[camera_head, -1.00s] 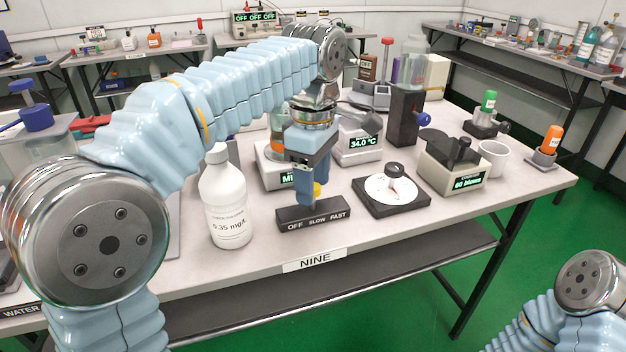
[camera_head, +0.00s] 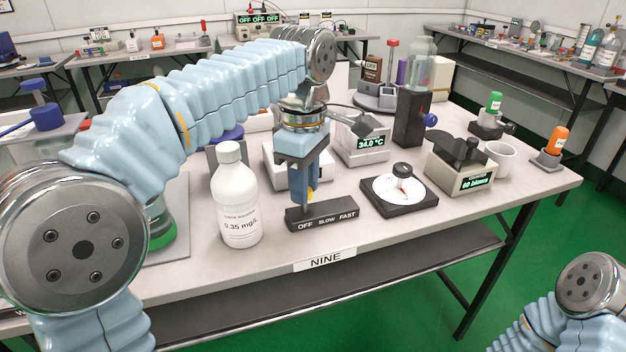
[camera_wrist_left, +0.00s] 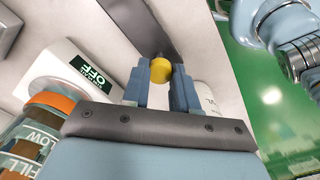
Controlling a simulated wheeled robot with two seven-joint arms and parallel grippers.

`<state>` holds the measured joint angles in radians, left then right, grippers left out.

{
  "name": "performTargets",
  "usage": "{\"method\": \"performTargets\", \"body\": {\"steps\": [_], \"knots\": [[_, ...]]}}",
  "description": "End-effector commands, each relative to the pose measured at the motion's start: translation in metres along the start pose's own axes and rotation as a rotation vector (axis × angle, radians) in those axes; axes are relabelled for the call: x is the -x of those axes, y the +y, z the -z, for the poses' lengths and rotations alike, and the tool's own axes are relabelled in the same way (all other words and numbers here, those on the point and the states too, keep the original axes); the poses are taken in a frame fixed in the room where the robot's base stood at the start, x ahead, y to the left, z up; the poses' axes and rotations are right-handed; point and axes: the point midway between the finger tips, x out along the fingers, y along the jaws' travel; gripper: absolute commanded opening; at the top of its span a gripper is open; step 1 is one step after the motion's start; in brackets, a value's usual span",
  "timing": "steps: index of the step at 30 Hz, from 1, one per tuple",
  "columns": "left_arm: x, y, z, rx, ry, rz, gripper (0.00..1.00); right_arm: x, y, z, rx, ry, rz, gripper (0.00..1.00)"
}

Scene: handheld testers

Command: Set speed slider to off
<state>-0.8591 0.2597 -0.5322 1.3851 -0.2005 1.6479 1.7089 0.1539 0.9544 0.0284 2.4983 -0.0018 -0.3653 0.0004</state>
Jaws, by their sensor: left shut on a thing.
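The speed slider (camera_head: 335,217) is a low black block on the table, marked OFF, SLOW and FAST from left to right along its front. Its yellow knob (camera_head: 310,194) stands near the OFF end, partly hidden by my gripper. My left gripper (camera_head: 307,203) points down over the slider, shut on the knob. In the left wrist view the yellow knob (camera_wrist_left: 160,70) shows between the two blue-grey fingers, with the dark slider block beyond. My right gripper is out of view; only part of that arm shows at bottom right.
A white bottle (camera_head: 237,205) stands close left of the slider. A dial on a black base (camera_head: 430,201) is to the right. White instruments (camera_head: 364,145) stand behind. The table's front edge with the NINE label (camera_head: 325,260) is close in front.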

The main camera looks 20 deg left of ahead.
Motion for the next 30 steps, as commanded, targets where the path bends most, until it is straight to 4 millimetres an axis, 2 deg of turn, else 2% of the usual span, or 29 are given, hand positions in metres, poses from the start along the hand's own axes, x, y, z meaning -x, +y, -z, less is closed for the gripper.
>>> {"method": "performTargets", "body": {"steps": [10,11,15,25,30], "knots": [[0.0,-0.005,0.005,0.003,0.001,0.004,0.0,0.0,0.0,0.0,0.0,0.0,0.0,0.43],[0.0,-0.005,0.005,0.003,0.002,0.004,0.32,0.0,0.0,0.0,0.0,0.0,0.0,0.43],[0.0,-0.004,0.005,0.002,0.001,0.003,0.54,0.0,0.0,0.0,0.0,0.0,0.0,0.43],[0.003,-0.004,0.004,0.001,0.0,0.0,0.55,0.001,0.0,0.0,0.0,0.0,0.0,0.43],[0.029,-0.003,0.004,0.002,-0.001,-0.003,0.55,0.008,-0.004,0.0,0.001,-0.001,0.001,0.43]]}}
